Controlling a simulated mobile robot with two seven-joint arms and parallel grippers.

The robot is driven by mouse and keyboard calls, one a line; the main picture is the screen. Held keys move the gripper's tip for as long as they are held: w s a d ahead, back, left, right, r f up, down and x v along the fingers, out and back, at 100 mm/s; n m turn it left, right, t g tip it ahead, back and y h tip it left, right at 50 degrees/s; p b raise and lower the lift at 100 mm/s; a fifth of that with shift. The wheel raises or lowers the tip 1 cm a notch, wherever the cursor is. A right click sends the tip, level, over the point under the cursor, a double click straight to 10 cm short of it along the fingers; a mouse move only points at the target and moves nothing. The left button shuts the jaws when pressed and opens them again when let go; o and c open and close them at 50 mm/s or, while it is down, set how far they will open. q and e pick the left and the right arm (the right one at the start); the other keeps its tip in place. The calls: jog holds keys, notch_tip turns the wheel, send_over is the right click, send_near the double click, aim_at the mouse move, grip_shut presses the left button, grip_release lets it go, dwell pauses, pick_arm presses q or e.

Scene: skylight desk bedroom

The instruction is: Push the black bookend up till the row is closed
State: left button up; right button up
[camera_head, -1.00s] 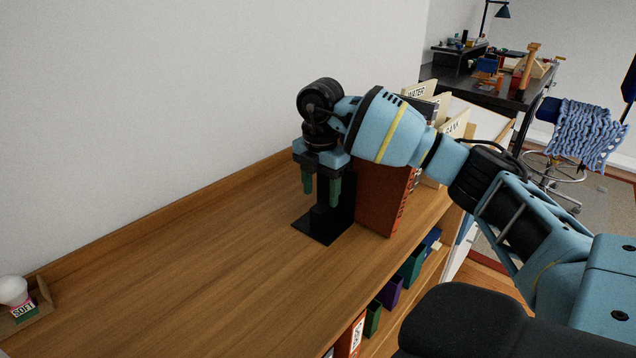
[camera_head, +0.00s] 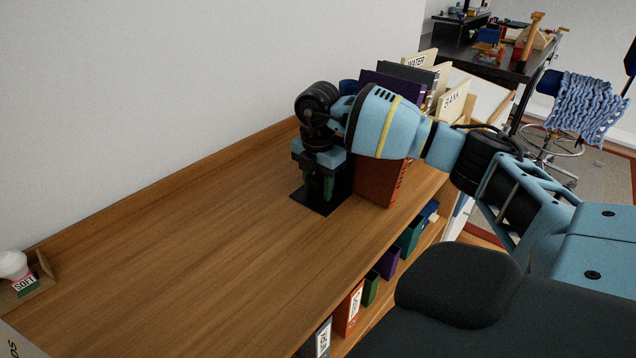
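The black bookend (camera_head: 311,203) stands on the wooden shelf top, its flat base lying toward the left. Its upright is mostly hidden behind my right gripper (camera_head: 319,188). A red-brown book (camera_head: 378,184) stands just right of the bookend. Farther back are a purple book (camera_head: 391,86), a dark grey one (camera_head: 409,76) and cream ones marked WATER (camera_head: 417,63) and BANK (camera_head: 453,101). My arm hides the middle of the row and any gap there. My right gripper points down at the bookend, its green fingers close together; whether anything is between them is unclear. My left gripper is out of view.
The wooden top (camera_head: 190,250) is clear left of the bookend. A small tray with a white object and a SOFT label (camera_head: 25,283) lies at far left. Several binders, including an orange one (camera_head: 348,310), stand on the shelf below. A wall runs along the back edge.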

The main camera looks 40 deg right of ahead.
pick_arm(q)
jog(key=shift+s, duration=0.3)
pick_arm(e)
grip_shut()
jog(key=shift+d, duration=0.1)
